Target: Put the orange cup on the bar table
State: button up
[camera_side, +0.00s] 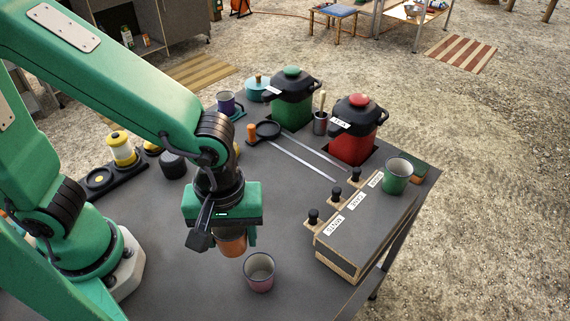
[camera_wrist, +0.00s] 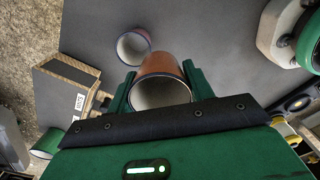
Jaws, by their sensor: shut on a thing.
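The orange cup (camera_side: 231,246) is between the fingers of my gripper (camera_side: 228,236), which is shut on it. In the wrist view the orange cup (camera_wrist: 162,67) shows its pale open mouth, with a green finger of my gripper (camera_wrist: 160,88) on each side. The dark grey table top (camera_side: 215,290) lies below and also fills much of the wrist view (camera_wrist: 215,35). I cannot tell whether the cup's base touches it. My gripper partly hides the cup in the side view.
A pinkish cup (camera_side: 259,274) stands close by, to the lower right. A dark box (camera_side: 362,226) with taps bears a green cup (camera_side: 396,178) at the right. Green (camera_side: 290,106) and red (camera_side: 354,140) lidded pots stand behind. The front table area looks clear.

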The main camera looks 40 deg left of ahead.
jog(key=w+a+f, duration=0.2)
jog(key=w, duration=0.1)
jog(key=w+a+f, duration=0.2)
jog(key=w, duration=0.1)
jog(key=w+a+f, duration=0.2)
jog(key=w+f, duration=0.1)
jog(key=w, duration=0.1)
jog(key=shift+s+f, duration=0.1)
jog(key=shift+f, duration=1.85)
jog(key=shift+f, duration=0.2)
jog(key=o, duration=1)
jog(key=shift+r, duration=0.2)
jog(key=shift+r, duration=6.05)
jog(key=shift+a, duration=0.1)
